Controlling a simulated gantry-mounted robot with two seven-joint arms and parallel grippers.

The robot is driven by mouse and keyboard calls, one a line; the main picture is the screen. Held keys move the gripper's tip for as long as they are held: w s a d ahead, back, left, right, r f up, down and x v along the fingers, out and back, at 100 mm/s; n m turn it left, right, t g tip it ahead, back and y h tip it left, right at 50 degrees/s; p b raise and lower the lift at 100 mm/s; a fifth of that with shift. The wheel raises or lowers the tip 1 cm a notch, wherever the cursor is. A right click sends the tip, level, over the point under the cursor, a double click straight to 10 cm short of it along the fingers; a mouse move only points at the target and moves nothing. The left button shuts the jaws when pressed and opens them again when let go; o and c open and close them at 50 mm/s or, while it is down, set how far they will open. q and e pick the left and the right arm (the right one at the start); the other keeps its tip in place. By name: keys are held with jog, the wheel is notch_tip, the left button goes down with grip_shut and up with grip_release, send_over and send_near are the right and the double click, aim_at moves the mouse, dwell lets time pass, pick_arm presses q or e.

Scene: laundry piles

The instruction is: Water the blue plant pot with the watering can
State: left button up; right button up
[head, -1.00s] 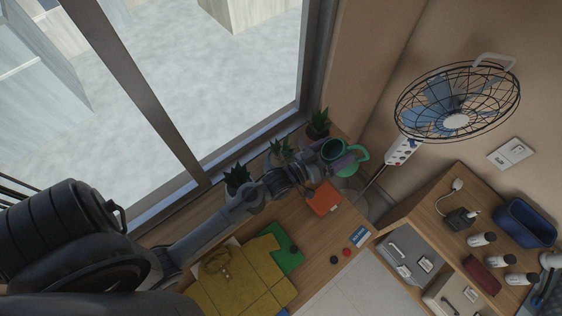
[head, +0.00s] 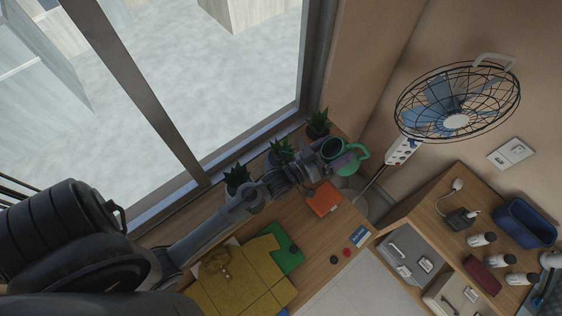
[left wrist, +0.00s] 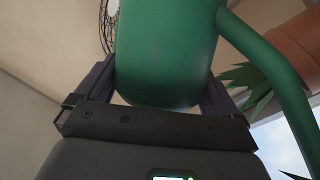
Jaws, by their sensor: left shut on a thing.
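The green watering can (head: 352,158) is at the far end of the wooden desk, by the window corner. My left gripper (head: 340,162) is shut on it. In the left wrist view the can (left wrist: 165,50) fills the space between the two dark fingers of my left gripper (left wrist: 158,90), with its long green tube at the right. Three potted plants stand along the window: a left one (head: 236,178), a middle one (head: 281,150) and a right one (head: 318,122) near the can. Their pots are partly hidden and dark, so I cannot tell which is blue. My right gripper is not in view.
Folded yellow clothing (head: 225,280), a green cloth (head: 287,262) and an orange item (head: 323,199) lie on the desk (head: 310,250). A fan (head: 457,100) stands at the right. A terracotta pot (left wrist: 275,45) with spiky leaves is close to the can in the left wrist view.

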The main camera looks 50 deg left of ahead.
aim_at(339, 144)
pick_arm(q)
notch_tip(339, 144, up, 3)
jog(key=m+g+p, duration=0.2)
jog(key=p, duration=0.8)
jog(key=shift+f+g, duration=0.15)
jog(key=shift+g, duration=0.25)
jog(key=shift+w+f+m+g+y, duration=0.15)
jog(key=shift+m+g+y, duration=0.15)
jog(key=shift+m+y, duration=0.15)
jog(key=shift+r+m+g+y+b, duration=0.35)
jog(key=shift+m+g+y, duration=0.2)
jog(key=shift+m+g, duration=0.35)
notch_tip(339, 144, up, 4)
jog(key=shift+r, duration=1)
